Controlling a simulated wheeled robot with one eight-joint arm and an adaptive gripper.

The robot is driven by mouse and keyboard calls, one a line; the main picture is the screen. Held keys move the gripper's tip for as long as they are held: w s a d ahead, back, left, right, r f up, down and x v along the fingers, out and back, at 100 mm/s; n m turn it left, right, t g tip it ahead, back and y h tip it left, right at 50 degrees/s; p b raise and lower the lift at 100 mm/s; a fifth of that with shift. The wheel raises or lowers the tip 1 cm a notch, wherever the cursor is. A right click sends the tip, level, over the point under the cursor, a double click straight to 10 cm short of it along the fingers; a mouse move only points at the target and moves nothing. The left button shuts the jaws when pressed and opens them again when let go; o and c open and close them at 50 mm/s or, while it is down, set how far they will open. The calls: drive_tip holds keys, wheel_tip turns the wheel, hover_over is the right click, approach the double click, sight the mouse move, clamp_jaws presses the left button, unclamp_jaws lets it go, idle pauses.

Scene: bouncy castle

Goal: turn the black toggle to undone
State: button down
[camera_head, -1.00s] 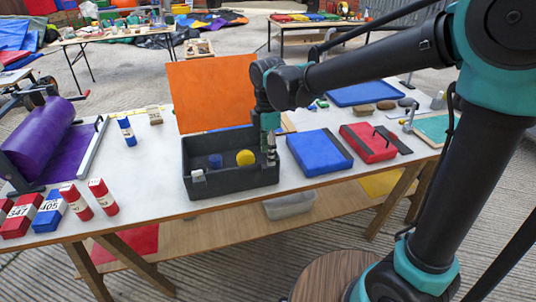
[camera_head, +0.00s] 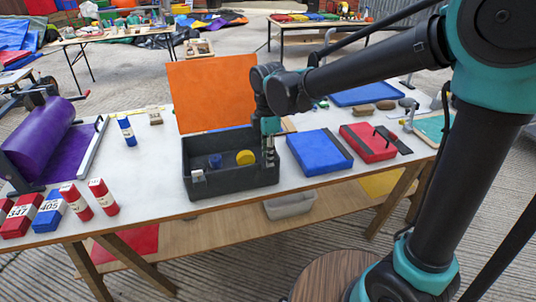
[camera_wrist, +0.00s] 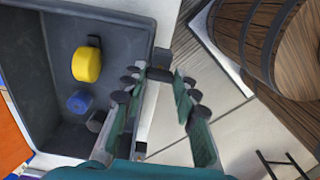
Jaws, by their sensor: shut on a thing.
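The dark grey box (camera_head: 230,184) stands on the white table with its orange lid (camera_head: 210,93) raised at the back. My gripper (camera_head: 270,155) points down at the box's right end. In the wrist view my gripper (camera_wrist: 161,80) has its two fingers on either side of a small dark piece at the box's right rim, which I take for the black toggle (camera_wrist: 160,73). The fingers are shut on it, and they hide part of it. Its exact angle cannot be told. In the head view my gripper hides the toggle.
A yellow round piece (camera_head: 245,157) and a blue one (camera_head: 215,160) lie inside the box. A blue case (camera_head: 318,152) and a red case (camera_head: 366,143) lie to the right. A pale latch piece (camera_head: 197,176) is at the box's front left.

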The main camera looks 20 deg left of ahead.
drive_tip(key=m, duration=0.4)
drive_tip(key=shift+m, duration=0.3)
drive_tip(key=m, duration=0.9)
drive_tip(key=shift+m, duration=2.1)
drive_tip(key=c, duration=1.2)
unclamp_jaws()
drive_tip(key=shift+o, duration=0.2)
